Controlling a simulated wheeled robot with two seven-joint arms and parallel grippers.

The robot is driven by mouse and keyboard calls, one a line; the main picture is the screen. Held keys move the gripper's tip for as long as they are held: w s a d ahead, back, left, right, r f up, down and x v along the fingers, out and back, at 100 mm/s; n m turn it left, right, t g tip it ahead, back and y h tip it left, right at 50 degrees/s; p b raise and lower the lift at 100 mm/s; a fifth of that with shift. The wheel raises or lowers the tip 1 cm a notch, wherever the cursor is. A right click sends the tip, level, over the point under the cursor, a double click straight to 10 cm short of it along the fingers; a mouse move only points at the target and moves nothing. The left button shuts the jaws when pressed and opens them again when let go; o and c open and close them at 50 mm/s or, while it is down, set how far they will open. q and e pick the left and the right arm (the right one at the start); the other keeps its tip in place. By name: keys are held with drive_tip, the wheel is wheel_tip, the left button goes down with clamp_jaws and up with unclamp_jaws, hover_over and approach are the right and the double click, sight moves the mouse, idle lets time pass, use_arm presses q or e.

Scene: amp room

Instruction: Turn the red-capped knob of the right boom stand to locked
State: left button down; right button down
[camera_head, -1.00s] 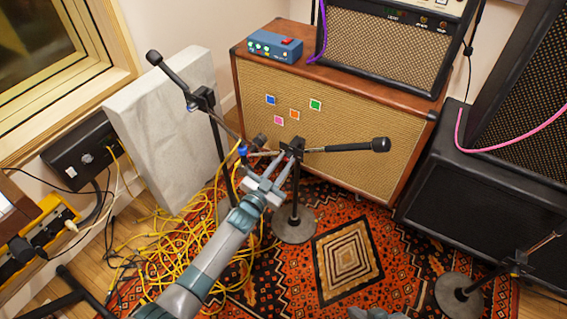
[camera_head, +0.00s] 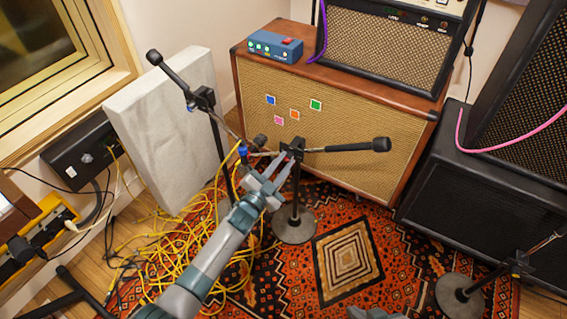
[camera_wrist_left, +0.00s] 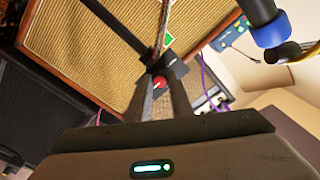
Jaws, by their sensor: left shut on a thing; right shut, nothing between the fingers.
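The right boom stand (camera_head: 296,192) stands on a round base on the rug, its boom reaching right to a black padded end (camera_head: 380,145). Its red-capped knob (camera_wrist_left: 160,82) shows in the left wrist view at the black clamp (camera_wrist_left: 168,67), between the fingers. My left gripper (camera_head: 287,163) is shut on this knob; the fingers hide most of it in the head view. The cap carries a pale mark, too small to read as locked or not. A grey part of my right gripper (camera_head: 374,314) shows at the bottom edge, its fingers mostly out of frame.
A boom stand with a blue knob (camera_head: 242,151) stands close on the left; its blue part (camera_wrist_left: 272,32) is near my left gripper. Another stand (camera_head: 462,292) is at lower right. A tan amp (camera_head: 340,120) stands behind. Yellow cables (camera_head: 180,250) lie left.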

use_arm(q)
drive_tip(key=c, duration=1.6)
unclamp_jaws()
drive_tip(key=shift+s, duration=0.1)
